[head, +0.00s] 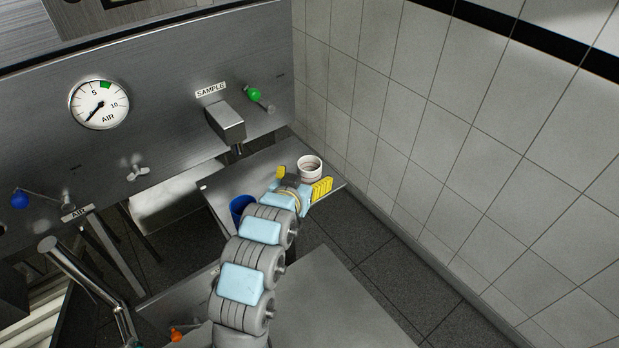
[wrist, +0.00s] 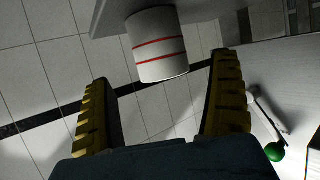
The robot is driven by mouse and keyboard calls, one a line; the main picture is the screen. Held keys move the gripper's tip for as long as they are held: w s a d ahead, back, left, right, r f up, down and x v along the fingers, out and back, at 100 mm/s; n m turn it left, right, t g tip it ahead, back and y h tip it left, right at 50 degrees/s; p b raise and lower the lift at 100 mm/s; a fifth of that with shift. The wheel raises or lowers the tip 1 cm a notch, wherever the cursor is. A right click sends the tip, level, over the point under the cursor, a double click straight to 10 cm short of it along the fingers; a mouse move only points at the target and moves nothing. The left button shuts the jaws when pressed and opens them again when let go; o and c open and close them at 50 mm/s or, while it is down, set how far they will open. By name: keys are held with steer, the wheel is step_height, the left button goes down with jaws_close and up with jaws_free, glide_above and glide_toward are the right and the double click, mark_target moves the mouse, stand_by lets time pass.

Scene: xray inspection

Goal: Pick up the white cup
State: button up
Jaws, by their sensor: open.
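The white cup (head: 309,168) stands on a metal shelf near the tiled wall in the head view. In the wrist view the white cup (wrist: 158,45) shows two red bands around its side, and it lies ahead of and between my finger pads. My gripper (head: 301,182) is open, its yellow pads apart, close to the cup on its near side. In the wrist view my gripper (wrist: 165,100) has a pad on each side, with the cup beyond the tips and no contact visible.
A blue cup (head: 241,207) stands on the shelf (head: 270,160) to the left of my gripper, partly hidden by my arm. A SAMPLE spout (head: 226,122) and a green-knobbed valve (head: 254,94) project from the metal panel above. The tiled wall (head: 430,110) borders the right side.

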mark_target(311, 168)
steer(key=shift+b+x, duration=0.55)
steer(key=shift+x, duration=1.65)
steer(key=shift+w+f, duration=0.3)
steer(key=shift+w, duration=0.15)
steer(key=c, duration=1.1)
